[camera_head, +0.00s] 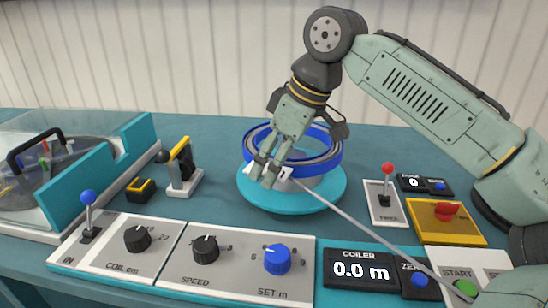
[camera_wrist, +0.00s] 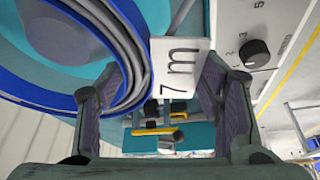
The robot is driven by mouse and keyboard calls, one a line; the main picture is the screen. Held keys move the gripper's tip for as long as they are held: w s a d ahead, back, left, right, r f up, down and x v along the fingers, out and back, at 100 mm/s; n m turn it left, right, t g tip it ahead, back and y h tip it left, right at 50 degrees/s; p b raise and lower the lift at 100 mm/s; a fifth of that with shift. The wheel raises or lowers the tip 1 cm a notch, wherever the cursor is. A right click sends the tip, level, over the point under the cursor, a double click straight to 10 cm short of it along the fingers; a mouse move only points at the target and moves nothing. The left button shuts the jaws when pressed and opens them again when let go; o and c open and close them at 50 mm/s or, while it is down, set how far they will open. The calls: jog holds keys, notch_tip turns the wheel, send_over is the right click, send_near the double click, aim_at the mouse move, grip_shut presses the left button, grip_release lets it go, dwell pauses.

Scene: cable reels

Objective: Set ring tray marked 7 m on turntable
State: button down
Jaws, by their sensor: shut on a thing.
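The blue ring tray (camera_head: 334,160) holds coiled grey cable and is over the teal turntable (camera_head: 326,195) in the head view. I cannot tell whether its underside touches the turntable. In the wrist view the tray (camera_wrist: 128,28) fills the upper left, with a white tag reading 7 m (camera_wrist: 180,65) at its edge. My gripper (camera_head: 266,172) reaches down at the tray's front left and is shut on the tag; its fingers (camera_wrist: 160,95) stand on either side of it. The fingers hide part of the tag in the head view.
A grey cable (camera_head: 375,233) runs from the tray to the lower right. A control panel (camera_head: 185,272) and coiler display (camera_head: 360,269) line the front. A red-knobbed lever (camera_head: 386,180) stands right, a yellow-black clamp device (camera_head: 181,165) left. A clear-lidded case (camera_head: 95,165) is far left.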

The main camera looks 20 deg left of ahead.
dwell(0.3)
jog(key=shift+f+b, duration=0.6)
jog(key=shift+f, duration=0.75)
jog(key=shift+f+b, duration=0.4)
jog(key=shift+f, duration=0.65)
jog(key=shift+f, duration=0.6)
jog(key=shift+c, duration=1.9)
grip_release()
jog(key=shift+f, duration=0.1)
